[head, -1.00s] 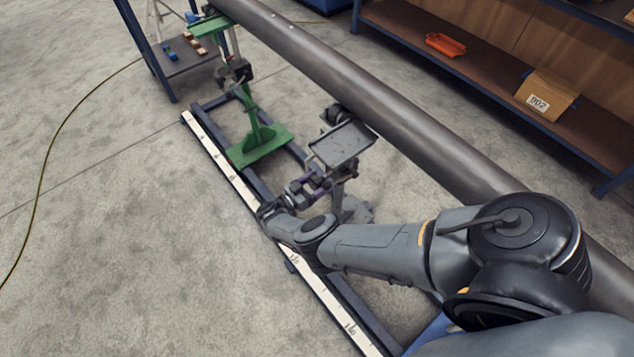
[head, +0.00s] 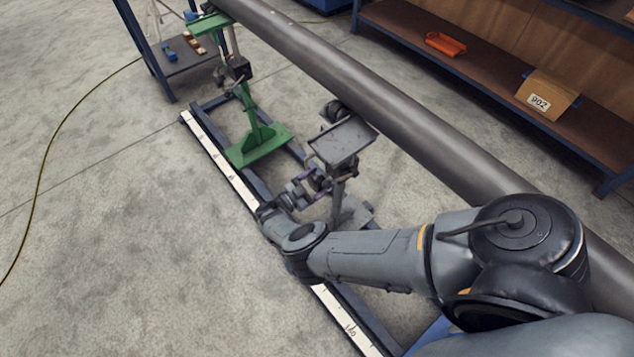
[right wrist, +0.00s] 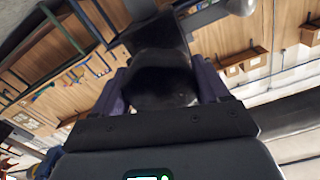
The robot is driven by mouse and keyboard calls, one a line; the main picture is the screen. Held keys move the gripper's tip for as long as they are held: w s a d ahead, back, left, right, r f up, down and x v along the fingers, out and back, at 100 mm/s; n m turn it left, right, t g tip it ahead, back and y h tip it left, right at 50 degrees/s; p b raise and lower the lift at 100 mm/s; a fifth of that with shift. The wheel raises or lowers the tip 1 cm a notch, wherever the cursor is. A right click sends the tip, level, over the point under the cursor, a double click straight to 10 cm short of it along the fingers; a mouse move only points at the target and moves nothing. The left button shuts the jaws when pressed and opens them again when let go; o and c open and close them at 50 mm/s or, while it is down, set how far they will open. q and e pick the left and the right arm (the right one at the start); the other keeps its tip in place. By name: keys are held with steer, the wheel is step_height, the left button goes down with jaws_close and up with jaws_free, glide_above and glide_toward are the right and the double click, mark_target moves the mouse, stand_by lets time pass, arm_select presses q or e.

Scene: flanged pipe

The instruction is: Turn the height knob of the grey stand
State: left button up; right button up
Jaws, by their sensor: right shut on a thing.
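The grey stand (head: 342,142) stands on the floor rail under the long pipe (head: 400,112), with its flat top plate and rollers just beside the pipe. My right gripper (head: 320,180) is at the stand's post, below the top plate. In the right wrist view, a dark rounded knob (right wrist: 160,78) sits between the two purple fingers of my right gripper (right wrist: 165,88), which is shut on it. The knob is too small and covered to make out in the head view. My left gripper is not in view.
A green stand (head: 260,145) holds the pipe farther back. A white scale strip (head: 222,160) runs along the rail. The floor at the left is clear, apart from a cable.

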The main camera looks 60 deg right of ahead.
steer(key=shift+m+b, duration=0.3)
steer(key=shift+m, duration=1.2)
steer(key=shift+r, duration=0.1)
steer(key=o, duration=1)
steer(key=shift+a, duration=0.1)
steer(key=shift+b+v, duration=1)
steer(key=shift+v, duration=4.35)
